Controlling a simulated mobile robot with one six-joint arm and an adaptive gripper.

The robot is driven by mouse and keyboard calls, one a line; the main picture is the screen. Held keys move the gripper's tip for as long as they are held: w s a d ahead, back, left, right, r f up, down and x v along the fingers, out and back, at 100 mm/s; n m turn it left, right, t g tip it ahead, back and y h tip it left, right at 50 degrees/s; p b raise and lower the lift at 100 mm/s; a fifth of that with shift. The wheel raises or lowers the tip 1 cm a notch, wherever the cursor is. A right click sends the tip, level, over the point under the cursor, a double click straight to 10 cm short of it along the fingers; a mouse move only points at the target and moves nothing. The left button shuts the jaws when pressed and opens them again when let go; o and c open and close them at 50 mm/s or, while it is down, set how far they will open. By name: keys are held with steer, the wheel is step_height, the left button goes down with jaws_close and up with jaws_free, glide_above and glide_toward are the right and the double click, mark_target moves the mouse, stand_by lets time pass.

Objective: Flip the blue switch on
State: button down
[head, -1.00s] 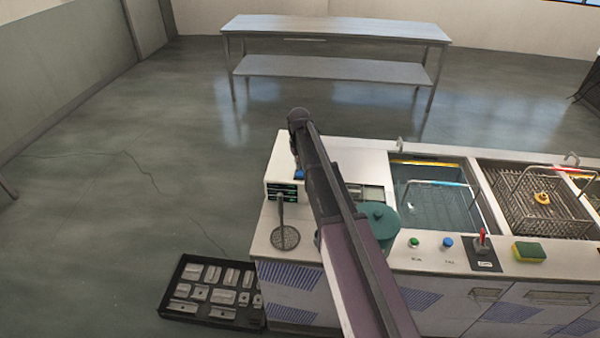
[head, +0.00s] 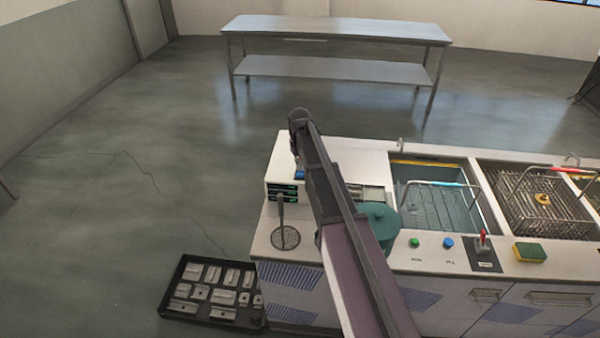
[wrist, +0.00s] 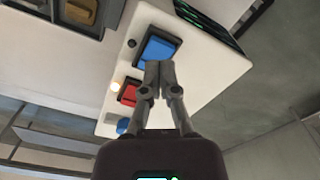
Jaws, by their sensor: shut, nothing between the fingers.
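The blue switch (wrist: 162,48) is a rocker in a dark frame on a white control box, near the top centre of the wrist view. In the head view a small blue patch of it (head: 299,174) shows beside my arm. My gripper (wrist: 159,68) is shut and empty. Its fingertips overlap the lower edge of the blue switch in the wrist view; I cannot tell whether they touch it. A small dark lamp (wrist: 131,43) sits by the blue switch. Which way the rocker is tilted is unclear. My fingers are hidden in the head view.
A red switch (wrist: 129,93) with a lit lamp (wrist: 115,86) sits next to the blue one. Tanks with baskets (head: 545,200) lie right. A parts tray (head: 211,291) is on the floor.

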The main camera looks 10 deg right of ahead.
mark_target(300, 174)
steer(key=shift+f+b, duration=1.4)
stand_by(1.4)
steer(key=shift+r, duration=0.15)
steer(key=shift+r+p, duration=3.4)
steer(key=shift+p, duration=0.15)
